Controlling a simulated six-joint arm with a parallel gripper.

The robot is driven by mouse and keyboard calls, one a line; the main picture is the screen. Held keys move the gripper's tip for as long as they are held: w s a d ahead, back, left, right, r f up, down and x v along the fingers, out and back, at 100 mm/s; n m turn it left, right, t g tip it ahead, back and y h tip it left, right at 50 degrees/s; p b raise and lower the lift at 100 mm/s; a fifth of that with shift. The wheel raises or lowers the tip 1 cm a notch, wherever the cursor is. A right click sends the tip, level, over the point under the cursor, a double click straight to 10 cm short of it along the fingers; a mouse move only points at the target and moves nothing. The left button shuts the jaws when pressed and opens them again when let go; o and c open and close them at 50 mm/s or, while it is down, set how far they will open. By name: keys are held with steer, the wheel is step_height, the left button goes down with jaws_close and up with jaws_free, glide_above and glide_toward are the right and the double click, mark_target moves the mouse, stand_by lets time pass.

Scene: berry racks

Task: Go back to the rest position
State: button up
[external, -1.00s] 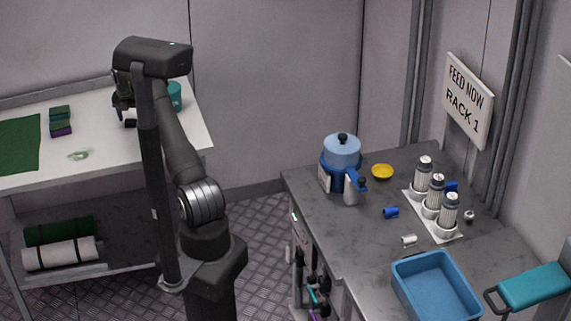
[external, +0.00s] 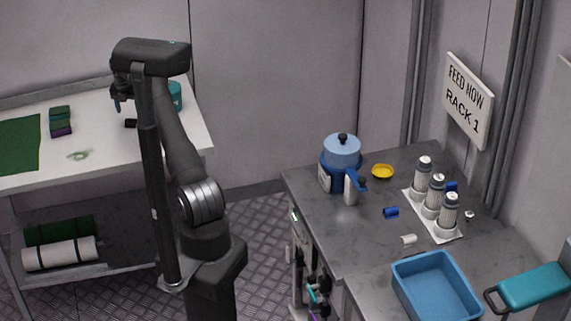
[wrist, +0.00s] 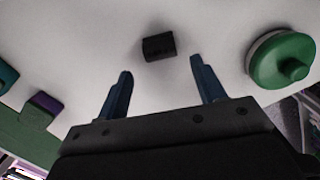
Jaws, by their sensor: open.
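My gripper (wrist: 160,82) shows in the wrist view with its two blue fingers spread apart and nothing between them. In the external view my gripper (external: 117,104) hangs over the white table (external: 185,140) at the left, partly hidden by my own arm. A small black block (wrist: 158,46) lies on the table beyond the fingertips, apart from them. The black block also shows in the external view (external: 131,123), just below and to the right of the gripper.
A teal lidded container (external: 175,97) stands behind my arm. Stacked green and purple blocks (external: 61,121) and a green mat (external: 18,145) lie further left. The grey bench at right holds a blue pot (external: 342,152), a blue bin (external: 436,290) and several white-and-grey cylinders (external: 435,195).

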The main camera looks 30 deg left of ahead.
mark_target(130, 120)
steer(key=f, duration=0.5)
steer(key=shift+w+f, duration=0.25)
steer(key=shift+w, duration=0.05)
steer(key=shift+w+a+r, duration=0.1)
steer(key=shift+a+r, duration=0.05)
steer(key=shift+r, duration=0.1)
step_height(130, 120, up, 4)
steer(key=shift+f, duration=0.2)
steer(key=w+d+r, duration=0.5)
steer(key=d+r, duration=0.2)
steer(key=d, duration=0.4)
step_height(130, 120, up, 11)
steer(key=w+d+m, duration=0.3)
steer(key=d, duration=0.7)
steer(key=w+d+r+m, duration=0.1)
steer(key=w+d+m, duration=0.2)
steer(key=d, duration=0.7)
steer(key=w+d+m+h, duration=0.1)
steer(key=w+d+m, duration=0.2)
steer(key=d, duration=0.7)
steer(key=shift+w+d+r, duration=0.2)
steer(key=shift+w+d, duration=0.15)
steer(key=shift+w, duration=0.75)
